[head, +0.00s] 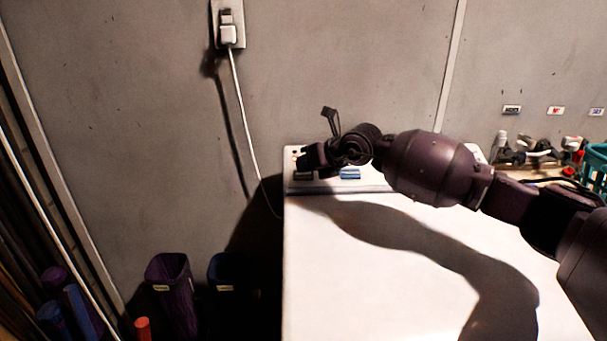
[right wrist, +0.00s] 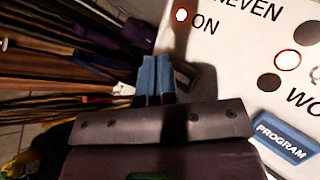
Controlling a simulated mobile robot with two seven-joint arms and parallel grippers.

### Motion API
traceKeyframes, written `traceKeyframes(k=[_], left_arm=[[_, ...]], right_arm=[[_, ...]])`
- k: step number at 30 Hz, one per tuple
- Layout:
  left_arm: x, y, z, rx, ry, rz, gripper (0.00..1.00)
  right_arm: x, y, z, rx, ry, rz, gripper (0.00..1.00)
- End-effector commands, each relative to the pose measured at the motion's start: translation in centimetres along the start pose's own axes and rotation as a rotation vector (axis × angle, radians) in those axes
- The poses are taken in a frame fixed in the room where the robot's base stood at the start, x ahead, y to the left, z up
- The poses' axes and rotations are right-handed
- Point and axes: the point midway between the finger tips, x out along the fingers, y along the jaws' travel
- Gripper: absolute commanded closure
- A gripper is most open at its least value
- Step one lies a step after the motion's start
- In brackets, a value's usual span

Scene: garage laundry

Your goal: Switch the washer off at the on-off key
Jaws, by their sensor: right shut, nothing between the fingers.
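The washer (head: 400,235) is a white box with a raised control panel (head: 385,187) along its back edge. In the right wrist view the ON lamp (right wrist: 182,15) glows white in a red ring. The blue PROGRAM key (right wrist: 285,138) lies to the right of my gripper. A dark key-like patch (head: 303,175) shows at the panel's left end; I cannot read it, and my gripper hides part of that area. My right gripper (head: 306,160) is shut and empty over the panel's left end; its fingers (right wrist: 156,78) show close together in the wrist view. Contact cannot be told. My left gripper is out of view.
A wall socket (head: 228,30) holds a plug with a white cord hanging behind the washer's left side. A purple bin (head: 172,290) and a dark blue bin (head: 222,272) stand on the floor to the left. A teal basket (head: 597,170) is at the far right. The washer top is clear.

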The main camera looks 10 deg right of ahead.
Motion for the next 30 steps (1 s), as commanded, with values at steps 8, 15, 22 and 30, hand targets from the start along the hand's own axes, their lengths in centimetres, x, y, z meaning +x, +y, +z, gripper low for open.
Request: traceKeyframes(k=[8, 15, 22, 30], left_arm=[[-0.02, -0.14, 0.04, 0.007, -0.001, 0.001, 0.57], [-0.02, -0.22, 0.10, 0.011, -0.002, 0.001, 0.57], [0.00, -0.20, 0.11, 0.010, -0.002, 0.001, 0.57], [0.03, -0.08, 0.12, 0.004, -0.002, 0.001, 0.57]], right_arm=[[0.05, -0.05, -0.05, 0.000, 0.000, 0.000, 1.00], [0.22, -0.16, -0.18, 0.000, 0.000, 0.000, 1.00], [0.37, -0.27, -0.30, 0.000, 0.000, 0.000, 1.00], [0.56, -0.42, -0.46, 0.001, 0.001, 0.000, 1.00]])
